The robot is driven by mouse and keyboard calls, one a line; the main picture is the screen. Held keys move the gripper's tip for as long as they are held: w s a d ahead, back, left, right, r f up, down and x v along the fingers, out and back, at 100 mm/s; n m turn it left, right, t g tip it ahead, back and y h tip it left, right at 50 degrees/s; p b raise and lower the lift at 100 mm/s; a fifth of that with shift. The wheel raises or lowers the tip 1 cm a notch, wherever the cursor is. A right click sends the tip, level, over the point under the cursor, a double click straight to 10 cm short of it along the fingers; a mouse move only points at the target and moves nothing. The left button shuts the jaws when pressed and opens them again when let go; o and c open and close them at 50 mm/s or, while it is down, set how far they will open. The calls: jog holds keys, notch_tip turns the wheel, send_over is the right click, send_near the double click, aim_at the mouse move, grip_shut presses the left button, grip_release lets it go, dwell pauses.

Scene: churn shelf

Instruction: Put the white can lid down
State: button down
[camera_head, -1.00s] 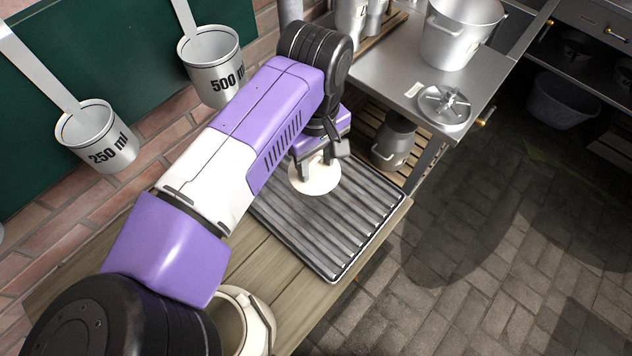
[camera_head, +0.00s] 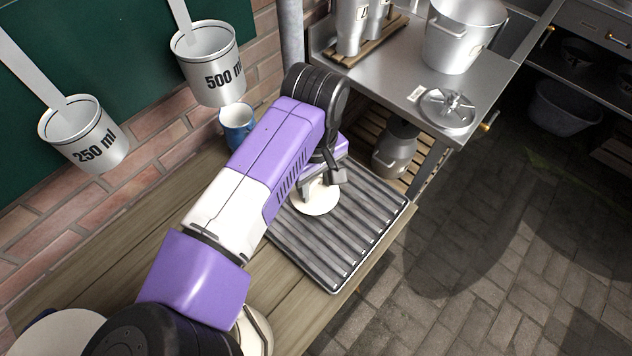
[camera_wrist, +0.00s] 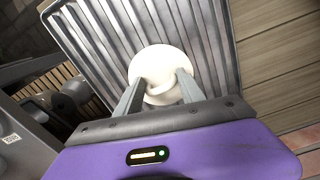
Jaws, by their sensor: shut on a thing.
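The white can lid (camera_head: 318,200) is a round, flat disc over the ribbed metal drain tray (camera_head: 348,262). In the wrist view the lid (camera_wrist: 150,60) shows a raised ring-like grip in its middle, over the ribs of the tray (camera_wrist: 92,32). My gripper (camera_head: 318,185) is shut on the lid's grip from above; its two fingertips (camera_wrist: 158,84) stand either side of it. The lid looks close to the ribs, but I cannot tell whether it touches them. The tray lies on the wooden bench and its visible area is otherwise bare.
A blue mug (camera_head: 238,120) stands behind my arm by the brick wall. A white can (camera_head: 252,330) is partly hidden by my arm. Measuring cups (camera_head: 210,65) hang on the left. A steel table (camera_head: 400,75) with a large pot (camera_head: 462,35) stands behind the tray.

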aim_at(316, 191)
jog(key=c, duration=0.7)
grip_release()
notch_tip(316, 191, up, 12)
jog(key=shift+b, duration=0.45)
jog(key=shift+r, duration=0.1)
